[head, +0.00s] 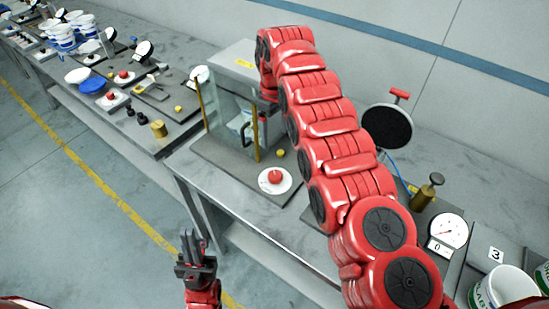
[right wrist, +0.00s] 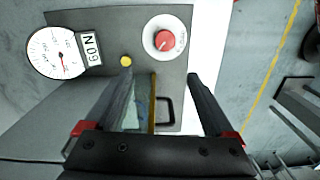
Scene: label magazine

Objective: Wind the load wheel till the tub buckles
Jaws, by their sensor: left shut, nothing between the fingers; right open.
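The tub (head: 238,122), pale with blue, stands inside a clear guard (head: 222,105) with brass posts on the near press. Part of it shows behind my finger in the right wrist view (right wrist: 132,117); I cannot tell whether its wall is buckled. My right gripper (right wrist: 161,77) is open above the press, with nothing visibly held. A round gauge (right wrist: 57,53) has a display that appears to read 60 N upside down. My left gripper (head: 195,258) is shut and empty, over the floor, away from the bench.
A black handle (right wrist: 166,110) is on the guard. A black disc (head: 387,127) and another gauge (head: 449,231) stand to the right. White tubs (head: 505,290) stand at lower right. The left floor is free.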

